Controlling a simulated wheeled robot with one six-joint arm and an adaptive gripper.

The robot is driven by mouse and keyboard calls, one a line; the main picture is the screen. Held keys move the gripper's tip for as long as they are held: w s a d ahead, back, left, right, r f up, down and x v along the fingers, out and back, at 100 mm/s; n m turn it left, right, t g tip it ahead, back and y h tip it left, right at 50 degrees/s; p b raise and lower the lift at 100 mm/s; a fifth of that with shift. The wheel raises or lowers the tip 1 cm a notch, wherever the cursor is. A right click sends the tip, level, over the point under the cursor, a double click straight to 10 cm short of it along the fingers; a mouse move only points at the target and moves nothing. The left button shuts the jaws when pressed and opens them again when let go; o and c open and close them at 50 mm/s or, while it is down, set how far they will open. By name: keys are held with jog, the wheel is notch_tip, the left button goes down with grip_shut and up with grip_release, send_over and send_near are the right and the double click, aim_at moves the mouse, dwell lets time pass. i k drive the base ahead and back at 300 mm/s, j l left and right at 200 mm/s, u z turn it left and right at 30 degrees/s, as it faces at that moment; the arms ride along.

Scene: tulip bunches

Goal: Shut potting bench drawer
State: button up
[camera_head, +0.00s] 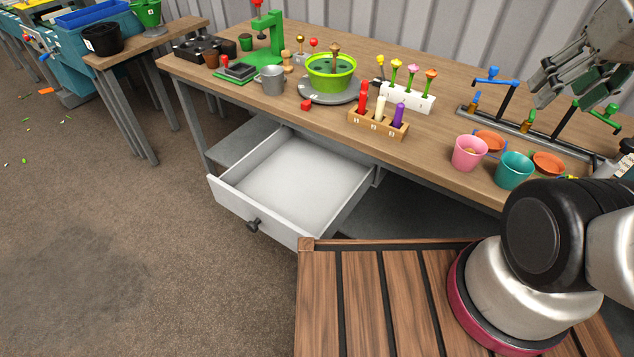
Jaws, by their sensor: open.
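The potting bench (230,90) has a white drawer (262,215) pulled out toward me, below the wooden top. The drawer looks empty, and a dark round knob (253,224) sits on its front. My gripper (560,85) is at the upper right, above the right part of the bench top. It is open, partly cut off by the picture edge, and far from the drawer. Nothing shows between its fingers.
The bench top holds a green pot (331,75) on a grey turntable, a wooden rack (378,124), a pink pot (469,152) and a teal pot (514,169). The slatted wooden deck (390,300) is close to the drawer's right front corner. Floor (120,220) left of the drawer is clear.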

aim_at(295, 184)
jog(key=i+j+u, duration=0.1)
jog(key=u, duration=0.65)
